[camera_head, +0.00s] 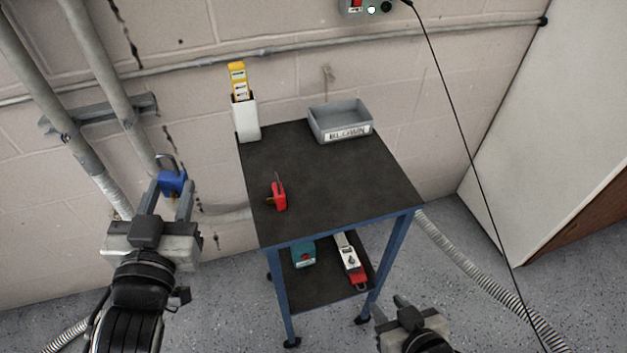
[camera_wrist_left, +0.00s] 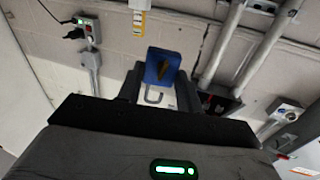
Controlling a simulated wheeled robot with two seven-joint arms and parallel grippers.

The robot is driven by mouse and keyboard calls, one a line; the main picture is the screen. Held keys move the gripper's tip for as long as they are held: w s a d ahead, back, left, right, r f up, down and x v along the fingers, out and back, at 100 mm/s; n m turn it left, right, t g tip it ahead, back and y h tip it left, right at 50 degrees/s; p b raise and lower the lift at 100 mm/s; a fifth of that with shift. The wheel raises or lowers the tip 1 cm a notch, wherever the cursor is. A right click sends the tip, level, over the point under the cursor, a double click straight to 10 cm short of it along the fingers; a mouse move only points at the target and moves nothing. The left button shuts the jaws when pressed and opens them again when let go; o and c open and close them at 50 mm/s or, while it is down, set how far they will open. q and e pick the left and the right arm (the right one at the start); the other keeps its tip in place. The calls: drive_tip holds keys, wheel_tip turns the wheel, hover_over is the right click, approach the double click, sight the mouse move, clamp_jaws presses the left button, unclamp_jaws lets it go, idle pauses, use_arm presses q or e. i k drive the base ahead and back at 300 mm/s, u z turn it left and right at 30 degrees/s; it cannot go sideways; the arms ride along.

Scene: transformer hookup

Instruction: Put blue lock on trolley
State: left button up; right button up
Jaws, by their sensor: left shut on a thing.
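The blue lock (camera_head: 173,182) is a padlock with a grey shackle, held up in the air left of the trolley. My left gripper (camera_head: 170,195) is shut on it. The lock also shows between the fingers in the left wrist view (camera_wrist_left: 161,68). The trolley (camera_head: 330,190) has a dark top and blue legs, and stands against the wall to the right of my left gripper. My right gripper (camera_head: 389,310) is at the bottom, in front of the trolley; its fingers are partly visible and I cannot tell how far apart they are.
A red padlock (camera_head: 279,197) lies on the trolley top near its left edge. A white holder (camera_head: 246,119) with yellow items and a grey bin labelled BLOWN (camera_head: 340,120) stand at the back. The top's middle and right are clear. Teal (camera_head: 304,255) and red-white (camera_head: 350,260) items lie on the lower shelf.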

sight(342, 183)
drive_tip(key=k, duration=0.2)
drive_tip(key=z, duration=1.95)
drive_tip(key=i, duration=0.9)
drive_tip(key=u, duration=2.95)
